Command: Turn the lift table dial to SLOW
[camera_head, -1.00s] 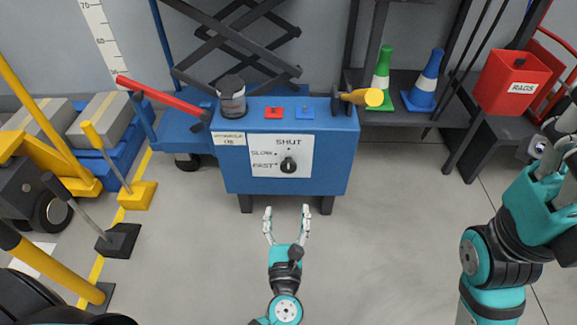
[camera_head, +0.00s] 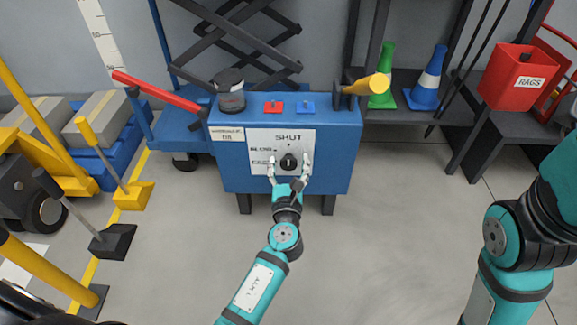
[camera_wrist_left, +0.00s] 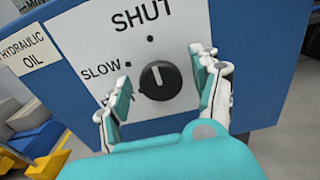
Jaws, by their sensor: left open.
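The dial (camera_head: 289,162) is a round black knob with a white mark, on a white label plate on the blue lift table's front (camera_head: 235,175). In the left wrist view the dial (camera_wrist_left: 161,80) has its mark pointing up and slightly left, roughly toward the SHUT dot. The SLOW label (camera_wrist_left: 101,69) is left of it; the lower-left label is mostly hidden by a finger. My left gripper (camera_head: 289,168) is open, its fingers on either side of the dial. In the left wrist view the fingers (camera_wrist_left: 163,86) show gaps to the knob. My right gripper is out of view.
Cones (camera_head: 425,82) and a red rags bin (camera_head: 516,78) stand right. The floor in front (camera_head: 390,240) is clear.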

